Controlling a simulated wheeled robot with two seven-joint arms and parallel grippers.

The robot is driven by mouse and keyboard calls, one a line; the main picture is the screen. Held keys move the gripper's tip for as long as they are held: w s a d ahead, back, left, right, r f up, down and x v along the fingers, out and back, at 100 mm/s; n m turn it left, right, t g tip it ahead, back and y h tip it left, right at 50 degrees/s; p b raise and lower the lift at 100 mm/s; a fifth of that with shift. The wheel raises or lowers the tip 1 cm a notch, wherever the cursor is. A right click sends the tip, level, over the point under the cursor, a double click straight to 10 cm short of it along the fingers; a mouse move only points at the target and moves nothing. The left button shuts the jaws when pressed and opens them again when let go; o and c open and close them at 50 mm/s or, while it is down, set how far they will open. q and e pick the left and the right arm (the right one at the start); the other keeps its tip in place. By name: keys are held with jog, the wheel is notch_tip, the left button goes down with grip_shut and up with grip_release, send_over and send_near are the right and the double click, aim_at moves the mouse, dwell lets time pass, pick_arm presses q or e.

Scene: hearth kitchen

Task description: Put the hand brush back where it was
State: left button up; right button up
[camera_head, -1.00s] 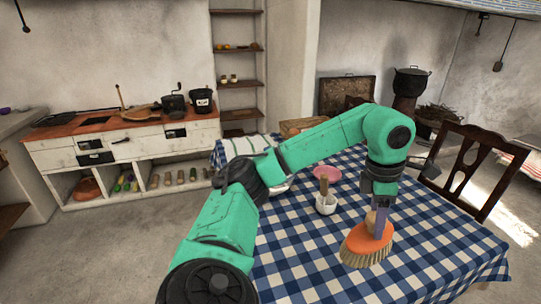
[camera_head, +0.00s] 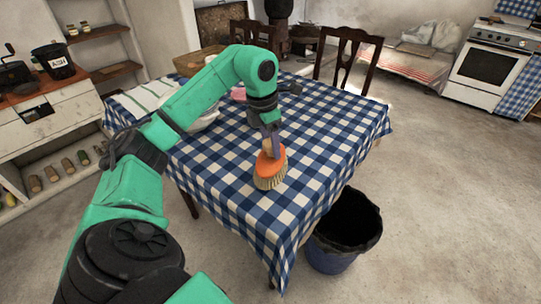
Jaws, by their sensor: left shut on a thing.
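The hand brush (camera_head: 268,170) has an orange body with pale bristles pointing down. It is over the near part of the table with the blue and white checked cloth (camera_head: 325,115). My left gripper (camera_head: 270,144) points down and is shut on the brush's handle from above. I cannot tell whether the bristles touch the cloth or hang just above it. My right gripper is not in view.
A dark-lined blue bin (camera_head: 345,232) stands on the floor by the table's near right side. Dark wooden chairs (camera_head: 347,55) stand behind the table. A white stove (camera_head: 490,68) is at the far right. The floor at right is clear.

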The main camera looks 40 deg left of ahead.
aim_at(271, 155)
pick_arm(q)
notch_tip(271, 155, down, 5)
jog(key=shift+d+r, duration=0.1)
jog(key=shift+r, duration=0.05)
jog(key=shift+w+f, duration=0.1)
jog(key=shift+f, duration=0.1)
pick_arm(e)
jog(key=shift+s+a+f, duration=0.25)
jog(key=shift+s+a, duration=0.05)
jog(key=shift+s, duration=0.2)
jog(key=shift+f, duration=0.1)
pick_arm(q)
jog(key=o, duration=1.2)
jog(key=shift+f, duration=0.1)
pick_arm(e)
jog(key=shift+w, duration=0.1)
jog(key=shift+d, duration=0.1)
